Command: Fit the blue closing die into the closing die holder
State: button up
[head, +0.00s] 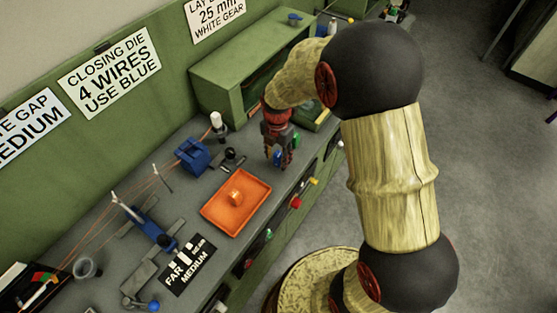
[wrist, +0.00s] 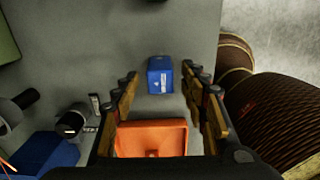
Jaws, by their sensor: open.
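The blue closing die (wrist: 160,76) looks like a small blue block with a white label. In the wrist view it lies on the grey bench between and beyond my open fingertips (wrist: 161,84), apart from them. In the head view my gripper (head: 277,162) points down over the bench, beyond the orange tray, with a patch of blue beside its fingers. A larger blue block (head: 193,154), where the wires run in, appears to be the closing die holder. It stands left of my gripper, and a blue part shows at lower left in the wrist view (wrist: 42,155).
An orange tray (head: 252,190) with a small orange piece lies on the bench. A green cabinet (head: 230,85) stands behind my gripper. A white-topped bottle (head: 217,122) and black fittings stand near the blue block. Brown spools (wrist: 285,115) stand at right in the wrist view.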

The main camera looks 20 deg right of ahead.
jog(key=c, duration=0.4)
jog(key=c, duration=0.7)
grip_shut()
